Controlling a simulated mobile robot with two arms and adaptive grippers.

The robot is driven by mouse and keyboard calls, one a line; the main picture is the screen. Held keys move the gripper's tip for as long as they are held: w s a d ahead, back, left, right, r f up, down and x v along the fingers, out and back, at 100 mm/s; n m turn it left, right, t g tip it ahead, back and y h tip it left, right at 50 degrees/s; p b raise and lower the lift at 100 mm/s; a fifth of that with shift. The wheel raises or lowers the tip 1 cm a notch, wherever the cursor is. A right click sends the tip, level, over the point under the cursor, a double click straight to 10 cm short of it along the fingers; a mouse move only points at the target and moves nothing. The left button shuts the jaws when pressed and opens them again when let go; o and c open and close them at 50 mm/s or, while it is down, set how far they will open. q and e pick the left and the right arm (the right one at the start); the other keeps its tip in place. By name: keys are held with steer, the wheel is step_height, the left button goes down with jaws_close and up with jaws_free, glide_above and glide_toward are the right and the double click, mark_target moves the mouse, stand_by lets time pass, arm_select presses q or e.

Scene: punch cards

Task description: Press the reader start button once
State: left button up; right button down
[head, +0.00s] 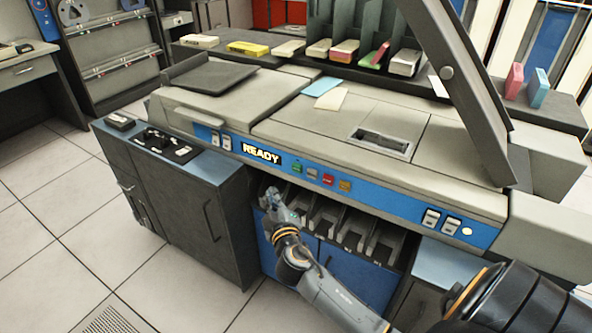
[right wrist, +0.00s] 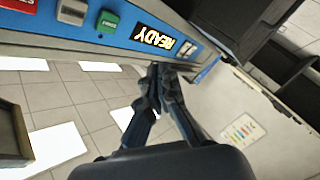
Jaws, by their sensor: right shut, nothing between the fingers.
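The reader is a wide grey machine with a blue front strip and a lit READY display (head: 261,153). A green button (head: 297,166), which looks like the start button, sits on the strip just right of the display. In the right wrist view the green button (right wrist: 108,21) is near the top left, beside the READY display (right wrist: 165,40). My right gripper (head: 272,195) is shut and empty, in front of the machine and below the strip, apart from the button. Its closed fingers also show in the right wrist view (right wrist: 160,72). My left gripper is out of view.
Open card slots (head: 352,236) lie under the strip. A dark cabinet (head: 177,200) juts out at left. Free floor (head: 50,230) lies further left.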

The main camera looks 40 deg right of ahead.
mark_target(296, 169)
steer(key=shift+w+d, duration=0.55)
steer(key=shift+d, duration=0.8)
steer(key=shift+w+d, duration=0.6)
steer(key=shift+d, duration=0.8)
steer(key=shift+w+d, duration=0.55)
steer(key=shift+d, duration=0.8)
steer(key=shift+d, duration=0.15)
steer(key=shift+w+d, duration=0.15)
steer(key=shift+d, duration=0.05)
